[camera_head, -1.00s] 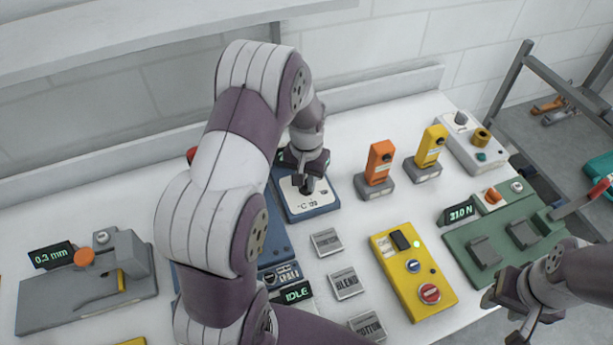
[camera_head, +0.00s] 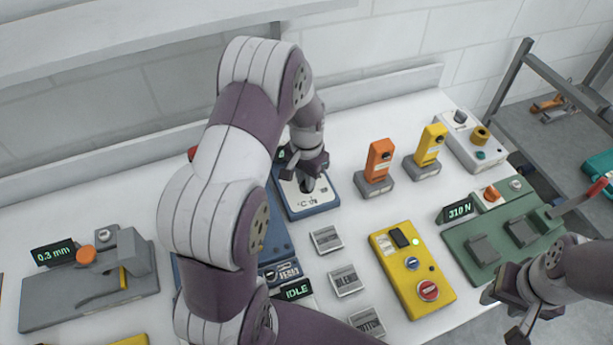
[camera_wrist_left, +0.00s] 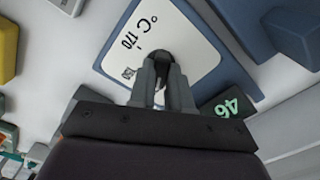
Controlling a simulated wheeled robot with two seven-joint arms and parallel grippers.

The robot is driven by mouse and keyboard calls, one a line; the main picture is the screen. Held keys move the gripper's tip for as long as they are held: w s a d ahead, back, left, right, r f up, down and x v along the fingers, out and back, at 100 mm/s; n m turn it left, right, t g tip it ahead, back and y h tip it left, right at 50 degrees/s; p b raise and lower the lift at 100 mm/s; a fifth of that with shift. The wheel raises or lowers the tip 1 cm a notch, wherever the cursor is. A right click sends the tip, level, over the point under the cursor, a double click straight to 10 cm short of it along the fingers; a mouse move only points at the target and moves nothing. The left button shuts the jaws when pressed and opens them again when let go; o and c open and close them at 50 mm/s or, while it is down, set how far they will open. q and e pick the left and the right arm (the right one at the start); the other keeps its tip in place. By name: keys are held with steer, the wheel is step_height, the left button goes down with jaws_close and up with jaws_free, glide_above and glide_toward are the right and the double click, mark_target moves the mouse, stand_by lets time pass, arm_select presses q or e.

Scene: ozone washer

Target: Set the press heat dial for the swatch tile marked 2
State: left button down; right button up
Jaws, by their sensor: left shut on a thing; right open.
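The heat dial's white plate (camera_head: 318,199) sits in a blue housing (camera_head: 300,216) near the back of the bench and bears a "°C" mark. In the left wrist view, the plate (camera_wrist_left: 196,48) reads "°C 170". My left gripper (camera_head: 308,184) points down over it, shut on the dark dial knob (camera_wrist_left: 160,57), which the fingers (camera_wrist_left: 163,85) partly hide. A dark display with green digits (camera_wrist_left: 228,108), seemingly 46, is beside the plate. Grey swatch tiles (camera_head: 326,239) (camera_head: 346,280) (camera_head: 367,322) lie in a column; their numbers are unreadable. My right gripper (camera_head: 505,309) is open and empty at the right.
A yellow control box (camera_head: 411,270) stands right of the tiles. Orange (camera_head: 379,161) and yellow (camera_head: 430,146) upright devices stand right of the dial. A green fixture (camera_head: 490,245) is at the right and a grey gauge base (camera_head: 60,308) at the left. My left arm hides much of the blue machine.

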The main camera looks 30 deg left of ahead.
arm_select(q)
steer(key=shift+w, duration=0.1)
steer(key=c, duration=1.1)
jaws_free()
steer(key=shift+o, duration=0.2)
steer(key=shift+r, duration=0.15)
step_height(320, 180, up, 12)
steer(key=b, duration=0.1)
steer(key=shift+r+b, duration=0.25)
steer(key=shift+b, duration=0.1)
